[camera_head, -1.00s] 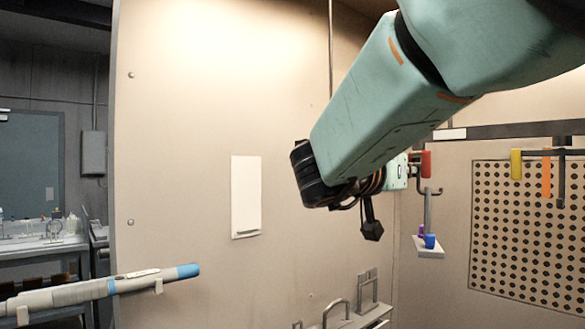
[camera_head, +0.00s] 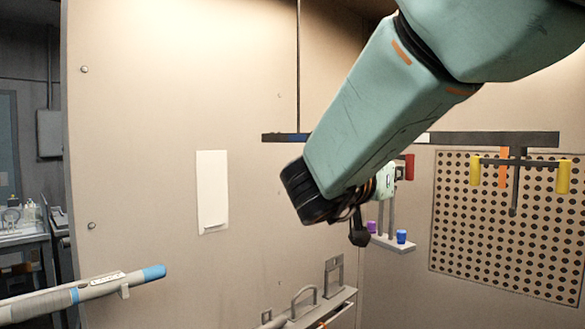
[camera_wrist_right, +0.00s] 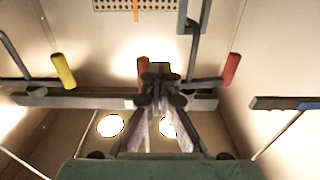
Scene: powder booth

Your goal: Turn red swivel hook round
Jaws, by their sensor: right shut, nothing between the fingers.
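The red swivel hook is a dark crossbar with red ends under an overhead rail. One red end (camera_head: 408,166) shows right of my arm in the head view; my arm hides the other. In the right wrist view, which looks upside down, one red end (camera_wrist_right: 232,68) is at right and the other (camera_wrist_right: 143,67) is just beside my right gripper (camera_wrist_right: 160,72). That gripper is shut and empty; contact with the red end cannot be told. A small tray (camera_head: 396,244) hangs from the hook, carrying a purple piece (camera_head: 371,226) and a blue piece (camera_head: 402,236). My left gripper is out of view.
A yellow-ended hook (camera_head: 475,171) hangs to the right, before a perforated panel (camera_head: 450,240). The overhead rail (camera_head: 540,139) crosses above. A blue-tipped wand (camera_head: 105,286) rests at lower left. A rack with metal handles (camera_head: 335,306) stands below my arm.

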